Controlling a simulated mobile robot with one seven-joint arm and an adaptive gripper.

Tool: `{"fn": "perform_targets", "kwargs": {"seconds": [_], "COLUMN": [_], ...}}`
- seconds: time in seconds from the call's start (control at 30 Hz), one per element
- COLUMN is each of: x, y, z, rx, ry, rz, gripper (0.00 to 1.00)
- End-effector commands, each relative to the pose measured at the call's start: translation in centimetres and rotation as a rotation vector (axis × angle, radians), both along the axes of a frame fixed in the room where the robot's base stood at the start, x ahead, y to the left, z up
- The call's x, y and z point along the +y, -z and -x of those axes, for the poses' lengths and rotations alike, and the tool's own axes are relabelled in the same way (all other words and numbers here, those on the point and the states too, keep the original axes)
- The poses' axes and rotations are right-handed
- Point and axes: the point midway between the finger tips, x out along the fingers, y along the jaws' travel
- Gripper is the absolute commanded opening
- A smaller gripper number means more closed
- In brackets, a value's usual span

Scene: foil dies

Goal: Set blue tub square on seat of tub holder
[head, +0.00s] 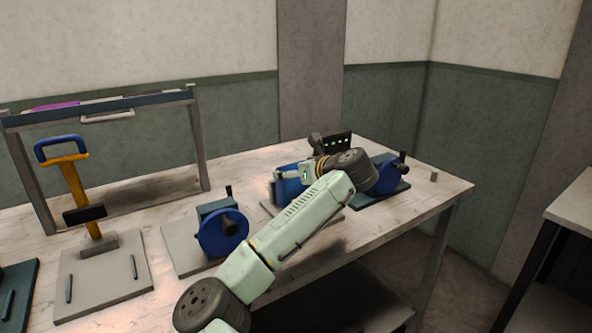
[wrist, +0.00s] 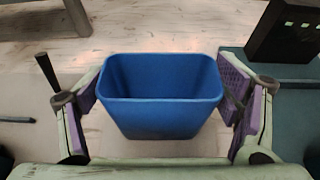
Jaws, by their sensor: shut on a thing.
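The blue tub (wrist: 160,112) is open-topped and empty, and sits upright between the purple pads of my gripper (wrist: 161,92) in the wrist view. My gripper is shut on it, one finger at each side. In the head view the tub (head: 287,190) shows partly behind my arm, over a pale board (head: 270,209). The tub's underside is hidden, so I cannot tell whether it touches anything. No tub holder seat can be made out clearly; my arm and the tub cover that area.
A dark stand with green lights (head: 337,142) and a board with a blue wheel (head: 388,176) are close on the right. Another blue-wheel device (head: 222,232) is left of my arm. A yellow post with a blue handle (head: 72,185) stands further left.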

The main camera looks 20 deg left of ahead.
Motion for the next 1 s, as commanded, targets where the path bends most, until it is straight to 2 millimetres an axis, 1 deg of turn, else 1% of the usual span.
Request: {"fn": "perform_targets", "kwargs": {"seconds": [0.1, 0.13, 0.37, 0.67, 0.77, 0.87, 1.0], "x": [0.0, 0.0, 0.0, 0.0, 0.0, -0.7, -2.7], "y": [0.4, 0.3, 0.3, 0.3, -0.1, -0.2, -1.1], "z": [0.0, 0.0, 0.0, 0.0, 0.0, 0.5, 1.9], "rx": [0.0, 0.0, 0.001, 0.001, 0.0, 0.0, -0.003], "ry": [0.0, 0.0, -0.001, 0.0, 0.0, 0.002, 0.004], "rz": [0.0, 0.0, -0.001, -0.001, 0.0, -0.001, -0.003], "gripper": [0.55, 0.84, 0.99, 1.0, 1.0, 1.0, 1.0]}}
